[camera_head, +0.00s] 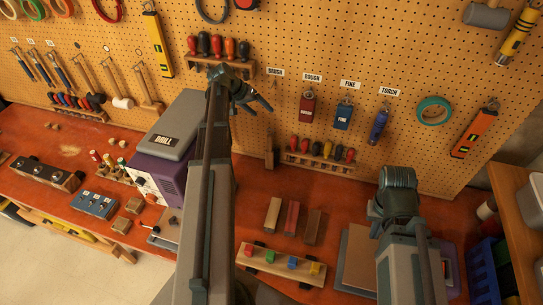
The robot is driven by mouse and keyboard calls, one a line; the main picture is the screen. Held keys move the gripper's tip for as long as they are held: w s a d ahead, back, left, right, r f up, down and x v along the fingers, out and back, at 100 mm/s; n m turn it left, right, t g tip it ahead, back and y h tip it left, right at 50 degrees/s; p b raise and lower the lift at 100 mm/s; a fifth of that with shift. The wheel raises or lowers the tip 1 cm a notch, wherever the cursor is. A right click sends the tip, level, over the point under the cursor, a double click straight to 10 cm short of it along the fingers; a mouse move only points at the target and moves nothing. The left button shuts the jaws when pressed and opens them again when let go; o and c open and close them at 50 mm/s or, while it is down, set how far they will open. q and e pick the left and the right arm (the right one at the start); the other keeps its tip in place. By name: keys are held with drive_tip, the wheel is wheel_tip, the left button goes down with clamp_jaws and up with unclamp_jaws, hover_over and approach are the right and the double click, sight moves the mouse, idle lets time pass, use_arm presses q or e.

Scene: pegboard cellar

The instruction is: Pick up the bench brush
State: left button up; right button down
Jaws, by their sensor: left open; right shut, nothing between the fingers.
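The bench brush (270,155) appears to hang upright on the pegboard below the BRUSH label (275,72), with its brown lower end just above the red bench. Its upper part is thin and hard to make out against the board. My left gripper (257,104) is open and empty, up and a little to the left of the brush's lower end, its fingers angled down to the right. I cannot tell its exact distance from the board. My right gripper (374,221) is shut and empty, low on the right, well away from the brush and partly hidden by its own arm.
A screwdriver rack (318,163) is right of the brush, and another (222,66) is above my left gripper. A grey DRILL case (168,125) stands left of my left arm. Wooden blocks (292,218) lie on the bench (345,190). Tagged tools hang right of the brush.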

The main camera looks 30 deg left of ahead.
use_arm(q)
drive_tip(key=b, duration=0.8)
approach(269, 135)
drive_tip(key=w+d+f, duration=0.1)
drive_tip(key=w+f, duration=0.1)
drive_tip(key=shift+w+d, duration=0.25)
drive_tip(key=shift+d, duration=0.05)
drive_tip(key=b+x, duration=0.4)
drive_tip(key=x, duration=0.1)
drive_tip(key=shift+a+f, duration=0.1)
drive_tip(key=shift+f, duration=0.1)
drive_tip(key=shift+w+d+f+b, duration=0.2)
drive_tip(key=shift+w+f+b, duration=0.15)
drive_tip(key=shift+b, duration=0.2)
drive_tip(key=shift+r, duration=0.15)
drive_tip(key=shift+s, duration=0.1)
clamp_jaws()
